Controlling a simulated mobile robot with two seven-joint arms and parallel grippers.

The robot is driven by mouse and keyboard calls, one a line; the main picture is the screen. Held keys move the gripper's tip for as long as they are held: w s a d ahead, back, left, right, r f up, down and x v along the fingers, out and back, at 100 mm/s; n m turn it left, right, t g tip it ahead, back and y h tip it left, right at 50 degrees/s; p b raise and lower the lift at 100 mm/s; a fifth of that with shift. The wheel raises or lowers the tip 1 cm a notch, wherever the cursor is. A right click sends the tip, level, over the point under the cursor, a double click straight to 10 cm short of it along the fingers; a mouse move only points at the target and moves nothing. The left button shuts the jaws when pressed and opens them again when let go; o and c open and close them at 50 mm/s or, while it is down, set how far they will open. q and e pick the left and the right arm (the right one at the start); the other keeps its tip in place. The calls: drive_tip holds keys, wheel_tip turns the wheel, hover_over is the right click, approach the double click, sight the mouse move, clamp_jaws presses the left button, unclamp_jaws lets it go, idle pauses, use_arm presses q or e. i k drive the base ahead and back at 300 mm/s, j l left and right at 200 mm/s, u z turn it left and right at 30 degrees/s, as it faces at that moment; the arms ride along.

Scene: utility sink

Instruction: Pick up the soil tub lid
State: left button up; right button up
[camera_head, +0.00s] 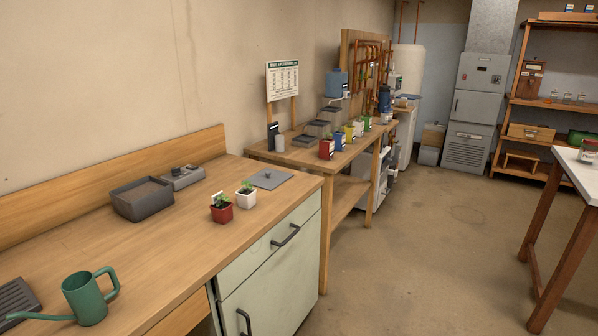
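A flat grey square lid (271,180) with a small knob lies on the wooden counter, near its far right corner. It looks like the soil tub lid. The dark grey soil tub (142,213) stands open with brown soil inside, further left on the same counter. Neither of my grippers shows in the head view.
Small plants in a red pot (222,214) and a white pot (246,200) stand between tub and lid, near the front edge. A green watering can (86,300) is at the near left.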

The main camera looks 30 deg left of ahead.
sight(268, 178)
drive_tip(key=i+l+u, duration=0.1)
drive_tip(key=i+u, duration=0.25)
drive_tip(key=i, duration=0.2)
drive_tip(key=i+l+u, duration=0.3)
drive_tip(key=i, duration=0.2)
drive_tip(key=i+l+u, duration=0.15)
drive_tip(key=u, duration=0.3)
drive_tip(key=i+l+u, duration=0.3)
drive_tip(key=u, duration=0.2)
drive_tip(key=i+l+u, duration=0.2)
drive_tip(key=u, duration=0.25)
drive_tip(key=i+l+u, duration=0.1)
drive_tip(key=l+u, duration=0.35)
